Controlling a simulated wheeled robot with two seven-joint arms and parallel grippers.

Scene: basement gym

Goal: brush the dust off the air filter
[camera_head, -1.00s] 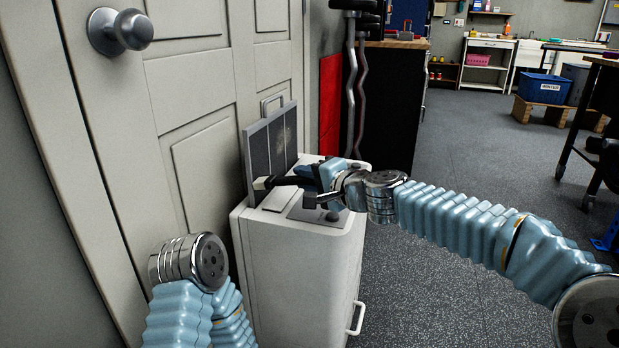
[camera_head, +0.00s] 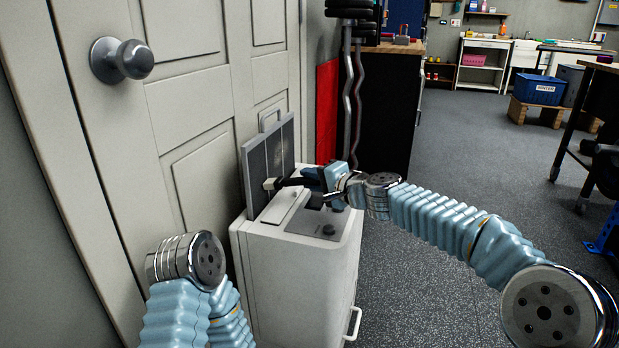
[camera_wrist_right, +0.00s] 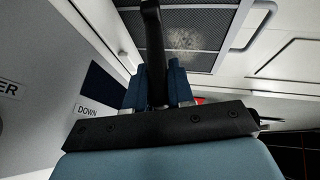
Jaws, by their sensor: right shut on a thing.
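The air filter (camera_head: 283,146) is a dark grey mesh panel with a light frame and a top handle. It stands upright on a white cabinet unit (camera_head: 290,262). A pale dust patch shows on its mesh in the right wrist view (camera_wrist_right: 186,42). My right gripper (camera_head: 314,179) is shut on a dark-handled brush (camera_head: 290,182), whose pale head (camera_head: 270,184) is at the filter's lower face; I cannot tell if it touches. The brush handle also rises in the right wrist view (camera_wrist_right: 153,45). My left arm is at lower left; its gripper is out of view.
A panelled door (camera_head: 200,120) with a round knob (camera_head: 122,60) stands close behind and left of the unit. A black cabinet (camera_head: 385,110) and a red panel (camera_head: 327,118) stand beyond. The floor (camera_head: 470,150) to the right is mostly clear.

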